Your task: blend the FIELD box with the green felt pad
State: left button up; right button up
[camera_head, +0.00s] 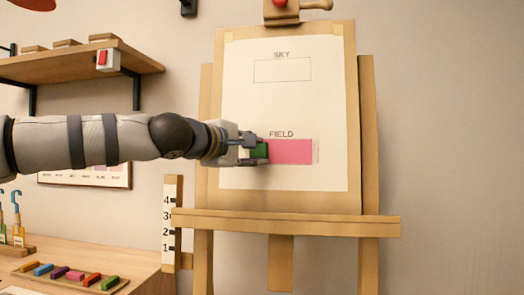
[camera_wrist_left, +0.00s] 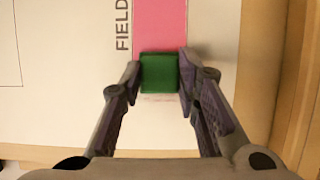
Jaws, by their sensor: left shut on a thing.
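The FIELD box (camera_head: 292,151) is on the lower part of the white sheet (camera_head: 240,105) on the easel. It shows a flat pink fill over most of its width. My left gripper (camera_head: 258,147) is shut on the green felt pad (camera_head: 260,150) at the box's left end. In the left wrist view, the pad (camera_wrist_left: 159,72) sits between the fingertips and overlaps the end of the pink area (camera_wrist_left: 160,28). I cannot tell for sure whether the pad touches the paper. The gripper hides the box's left end. My right gripper is not in view.
The empty SKY box (camera_head: 282,70) is higher on the sheet. The easel ledge (camera_head: 300,224) crosses below it. A wall shelf (camera_head: 80,64) is above my left arm.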

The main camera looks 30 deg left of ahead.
pick_arm(q)
jog(key=shift+a+f, duration=0.2)
jog(key=shift+w+d+r, duration=0.15)
jog(key=shift+d, duration=0.6)
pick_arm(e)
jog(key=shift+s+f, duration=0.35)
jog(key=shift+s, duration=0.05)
